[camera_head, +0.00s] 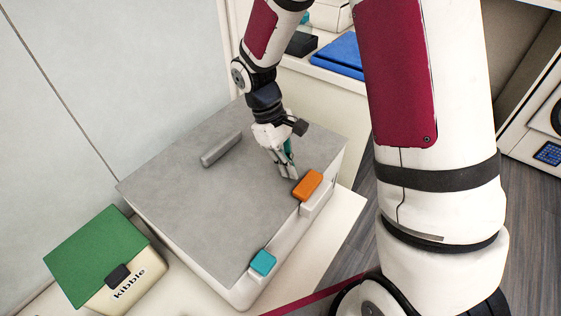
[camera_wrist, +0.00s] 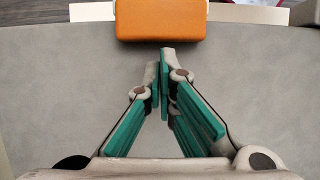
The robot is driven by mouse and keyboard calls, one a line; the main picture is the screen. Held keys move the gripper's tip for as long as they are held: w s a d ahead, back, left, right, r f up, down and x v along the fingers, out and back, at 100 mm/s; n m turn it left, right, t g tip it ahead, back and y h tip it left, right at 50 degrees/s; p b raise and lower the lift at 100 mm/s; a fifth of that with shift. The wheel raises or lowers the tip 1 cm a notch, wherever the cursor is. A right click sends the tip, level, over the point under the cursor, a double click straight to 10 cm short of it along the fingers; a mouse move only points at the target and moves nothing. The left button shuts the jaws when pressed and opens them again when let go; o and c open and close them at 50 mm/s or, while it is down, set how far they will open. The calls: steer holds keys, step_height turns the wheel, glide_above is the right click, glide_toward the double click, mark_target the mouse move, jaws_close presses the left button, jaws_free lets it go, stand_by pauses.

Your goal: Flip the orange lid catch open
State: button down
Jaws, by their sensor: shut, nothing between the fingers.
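The orange lid catch (camera_head: 307,185) sits at the front edge of a large box's grey lid (camera_head: 220,210), toward its right end. The catch also shows at the top middle of the wrist view (camera_wrist: 161,20). My gripper (camera_head: 287,173) is over the grey lid, just behind the orange catch. In the wrist view my gripper (camera_wrist: 164,60) is shut with its fingertips together and nothing between them. The tips point at the catch's near side, with a small gap in the picture. Whether the tips touch the lid cannot be told.
A teal catch (camera_head: 263,262) is on the same front edge, farther left. A grey handle bar (camera_head: 221,149) lies on the lid. A kibble box (camera_head: 130,290) with a green lid (camera_head: 95,250) stands at the left. Blue folded items (camera_head: 340,55) lie on a counter behind.

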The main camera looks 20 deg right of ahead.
mark_target(303, 179)
steer(key=shift+s, duration=0.1)
steer(key=s+d, duration=0.1)
steer(key=s+d+p, duration=0.1)
steer(key=shift+s+r, duration=0.1)
steer(key=shift+s, duration=0.3)
stand_by(0.3)
